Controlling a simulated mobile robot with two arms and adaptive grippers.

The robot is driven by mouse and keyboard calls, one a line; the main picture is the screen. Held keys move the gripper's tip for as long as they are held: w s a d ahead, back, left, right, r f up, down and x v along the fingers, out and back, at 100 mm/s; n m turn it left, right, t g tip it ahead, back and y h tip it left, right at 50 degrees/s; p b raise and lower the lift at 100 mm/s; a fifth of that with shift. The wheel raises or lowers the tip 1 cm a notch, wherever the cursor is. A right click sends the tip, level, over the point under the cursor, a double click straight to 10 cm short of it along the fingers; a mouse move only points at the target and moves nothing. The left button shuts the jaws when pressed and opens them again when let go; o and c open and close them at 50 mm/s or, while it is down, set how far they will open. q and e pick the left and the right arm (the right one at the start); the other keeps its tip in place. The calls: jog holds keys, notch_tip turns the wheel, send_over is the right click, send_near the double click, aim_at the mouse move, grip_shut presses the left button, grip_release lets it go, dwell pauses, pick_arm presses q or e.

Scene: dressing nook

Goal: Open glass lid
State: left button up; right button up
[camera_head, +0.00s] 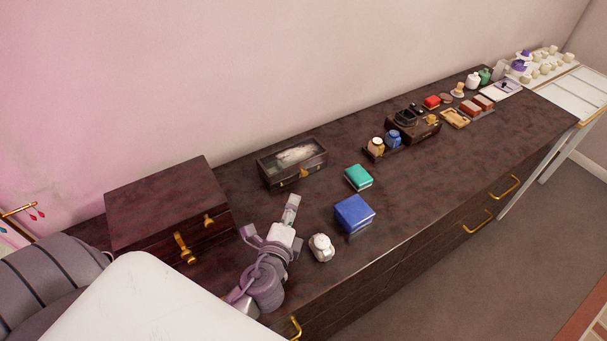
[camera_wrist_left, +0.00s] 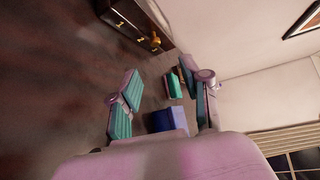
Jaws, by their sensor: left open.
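The dark brown box (camera_head: 266,174) with a glass lid (camera_head: 296,154) stands on the dresser against the wall. The lid looks closed, with a gold clasp (camera_head: 304,173) on the front. In the left wrist view the box (camera_wrist_left: 132,22) is at the top, its clasp (camera_wrist_left: 155,42) facing me. My left gripper (camera_head: 271,217) is open and empty over the dresser, in front of the box and apart from it. Its spread fingers (camera_wrist_left: 157,88) show in the wrist view. My right gripper is not in view.
A larger wooden box (camera_head: 160,205) with gold fittings stands left of my gripper. A teal box (camera_head: 358,177), a blue box (camera_head: 354,213) and a small white object (camera_head: 321,247) lie to its right. Several small items crowd the far right. The dresser top (camera_head: 310,205) between is clear.

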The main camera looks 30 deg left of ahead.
aim_at(304, 175)
pick_arm(q)
jog(key=shift+w+a+f, duration=0.2)
jog(key=shift+w+f, duration=0.1)
jog(key=shift+w, duration=0.15)
jog(key=shift+w+a+f, duration=0.15)
jog(key=shift+w+f, duration=0.15)
jog(key=shift+w, duration=0.15)
jog(key=p+x, duration=0.1)
jog(key=x, duration=1.1)
jog(key=shift+w+a, duration=0.15)
jog(key=shift+w, duration=0.2)
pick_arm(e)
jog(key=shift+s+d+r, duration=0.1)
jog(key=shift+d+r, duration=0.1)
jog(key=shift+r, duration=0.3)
pick_arm(q)
grip_shut()
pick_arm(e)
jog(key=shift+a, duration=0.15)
